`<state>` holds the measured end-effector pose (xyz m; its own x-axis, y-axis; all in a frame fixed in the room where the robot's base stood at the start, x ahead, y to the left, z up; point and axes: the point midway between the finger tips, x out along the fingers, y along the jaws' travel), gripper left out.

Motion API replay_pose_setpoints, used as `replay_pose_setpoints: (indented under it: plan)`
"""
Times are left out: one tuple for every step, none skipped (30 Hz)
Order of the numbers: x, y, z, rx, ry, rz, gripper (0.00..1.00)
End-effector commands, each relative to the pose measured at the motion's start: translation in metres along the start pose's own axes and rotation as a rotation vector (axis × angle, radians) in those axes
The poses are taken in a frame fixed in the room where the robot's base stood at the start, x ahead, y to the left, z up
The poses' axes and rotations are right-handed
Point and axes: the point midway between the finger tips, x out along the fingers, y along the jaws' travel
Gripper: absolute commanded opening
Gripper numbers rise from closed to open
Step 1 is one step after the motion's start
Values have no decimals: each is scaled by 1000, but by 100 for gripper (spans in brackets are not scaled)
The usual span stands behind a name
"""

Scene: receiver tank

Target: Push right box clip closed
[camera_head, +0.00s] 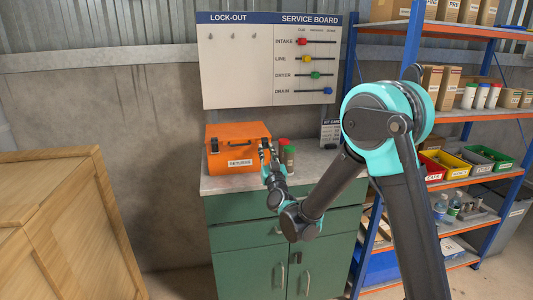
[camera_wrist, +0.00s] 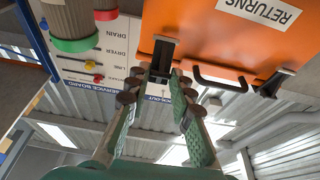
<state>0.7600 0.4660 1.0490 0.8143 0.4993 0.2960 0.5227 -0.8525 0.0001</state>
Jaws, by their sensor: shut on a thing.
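The orange box (camera_head: 228,148) labelled RETURNS sits on the green cabinet's worktop. In the wrist view the orange box (camera_wrist: 215,40) appears upside down. Its right clip (camera_wrist: 163,50) is a dark strap at the left of that view. My gripper (camera_head: 265,150) is at the box's right front. In the wrist view my gripper (camera_wrist: 158,82) has its fingers on both sides of the right clip and is shut on it. The fingers partly hide the clip, so I cannot tell whether it is latched. The left clip (camera_wrist: 272,82) and black handle (camera_wrist: 220,82) are beside it.
Jars with red and green lids (camera_head: 287,155) stand close to the right of my gripper. A service board (camera_head: 270,60) hangs behind the box. A wooden crate (camera_head: 70,220) is at the left, and loaded shelves (camera_head: 480,115) are at the right.

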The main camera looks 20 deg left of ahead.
Motion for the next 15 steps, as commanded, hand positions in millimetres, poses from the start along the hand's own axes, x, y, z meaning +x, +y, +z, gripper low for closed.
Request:
replay_pose_setpoints:
  plan:
    - [0, 0, -2, 1, -21, -1, 0]
    - [0, 0, -3, 2, -34, -1, 0]
    - [1, 0, -4, 2, -51, -1, 0]
    - [2, 0, -4, 3, -65, -1, 0]
    - [2, 0, -5, 3, -78, -1, 0]
    - [3, 0, -6, 2, -96, -1, 0]
    - [4, 0, -6, 3, -109, -1, 0]
    - [4, 0, -7, 3, -123, -2, 0]
    - [5, 0, -8, 3, -141, -1, 0]
    - [5, 0, -9, 2, -154, -1, 0]
    - [6, 0, -9, 2, -167, -1, 0]
    - [7, 0, -10, 3, -185, -2, 0]
    - [7, 0, -11, 2, -198, -2, 0]
    - [8, 0, -11, 3, -211, -2, 0]
    - [9, 0, -12, 2, -228, -2, 0]
